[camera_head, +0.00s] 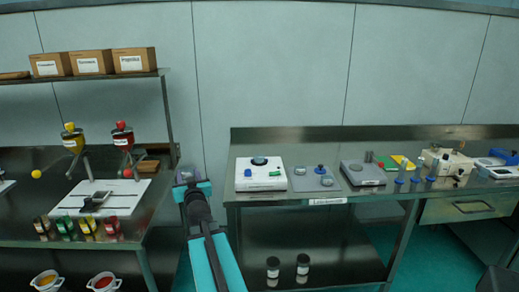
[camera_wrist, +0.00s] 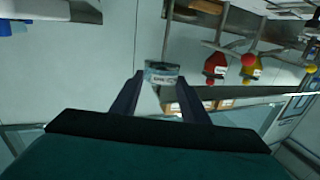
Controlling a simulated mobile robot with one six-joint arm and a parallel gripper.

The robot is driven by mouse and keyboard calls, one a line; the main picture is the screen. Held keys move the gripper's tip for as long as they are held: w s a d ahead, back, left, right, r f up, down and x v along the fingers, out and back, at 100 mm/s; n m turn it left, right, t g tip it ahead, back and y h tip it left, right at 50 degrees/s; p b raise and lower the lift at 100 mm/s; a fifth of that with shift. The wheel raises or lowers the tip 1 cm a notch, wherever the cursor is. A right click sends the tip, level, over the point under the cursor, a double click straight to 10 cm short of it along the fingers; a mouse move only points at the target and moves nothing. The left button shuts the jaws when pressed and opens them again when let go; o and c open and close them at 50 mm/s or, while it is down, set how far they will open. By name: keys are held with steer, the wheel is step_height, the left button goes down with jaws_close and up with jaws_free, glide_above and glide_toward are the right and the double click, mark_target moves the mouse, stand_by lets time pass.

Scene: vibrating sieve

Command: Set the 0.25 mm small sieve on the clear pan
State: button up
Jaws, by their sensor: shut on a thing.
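My gripper (camera_wrist: 160,82) is shut on a small sieve (camera_wrist: 161,69), a short grey, partly see-through ring with a pale label. The label is too small to read for certain. In the camera_head view my gripper (camera_head: 189,177) is raised in the gap between the two benches, left of the white machine (camera_head: 260,174). A round dark, glassy part (camera_head: 259,161) sits on top of that machine; I cannot tell whether it is the clear pan. A grey plate (camera_head: 300,183) right of the machine carries small round parts, one with a blue top (camera_head: 320,169).
A dark scale-like device (camera_head: 362,174) and several blue-topped posts stand farther right on the bench. A beige machine (camera_head: 446,165) is beyond them. The left bench holds a white board (camera_head: 103,198), funnels and jars. Two dark jars (camera_head: 303,265) stand on the lower shelf.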

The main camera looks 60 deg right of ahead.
steer(key=s+d+r+m+g+h+p, duration=0.2)
steer(key=s+d+p, duration=0.3)
steer(key=s+d, duration=0.4)
steer(key=s+d+r+m+g+h+p, duration=0.2)
steer(key=s+d+g+p, duration=0.2)
steer(key=s+d, duration=0.6)
steer(key=s+p, duration=0.1)
steer(key=s, duration=0.2)
steer(key=shift+r+m+h, duration=0.25)
steer(key=shift+m+h, duration=0.15)
steer(key=shift+w+d, duration=0.1)
steer(key=shift+w+a+f+p+x, duration=0.15)
steer(key=shift+w+x, duration=0.25)
steer(key=shift+x, duration=2.1)
steer(key=shift+w+a+f+p+x, duration=0.1)
steer(key=shift+w+a+p+x, duration=0.2)
steer(key=shift+x, duration=2.15)
steer(key=shift+w+a+f+p+x, duration=0.15)
steer(key=shift+w+x, duration=0.3)
steer(key=shift+x, duration=2.05)
steer(key=shift+w+d, duration=0.25)
steer(key=shift+d, duration=0.05)
steer(key=shift+f+b, duration=0.95)
steer(key=shift+f, duration=0.75)
steer(key=shift+f, duration=0.1)
